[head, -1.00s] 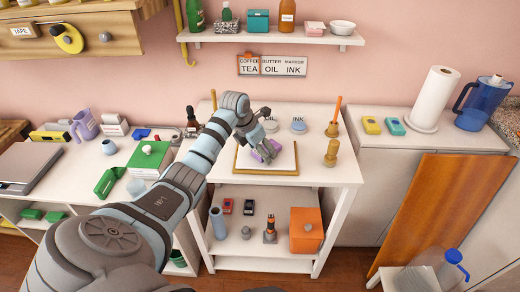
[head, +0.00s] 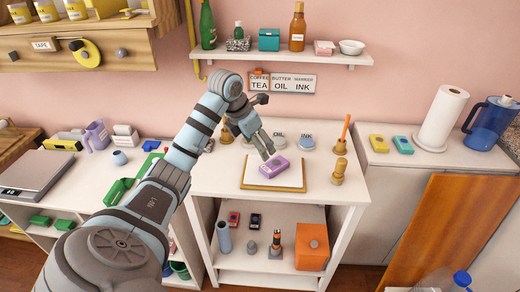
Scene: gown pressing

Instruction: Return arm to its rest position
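My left arm (head: 185,150) reaches up from the lower left across the white table (head: 335,190). My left gripper (head: 267,151) hangs over the wood-edged white pad (head: 290,181), just behind and above a purple block-like item (head: 273,167). The purple item lies on the pad, and its top is in plain view. The finger gap is too small and angled to tell open from shut. My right gripper is out of view.
Round lids marked OIL (head: 279,142) and INK (head: 306,144) lie behind the pad. A wooden stamp (head: 339,171) stands right of it. A wall shelf (head: 280,57) is above. An orange box (head: 311,246) sits on the lower shelf. The table's right front is clear.

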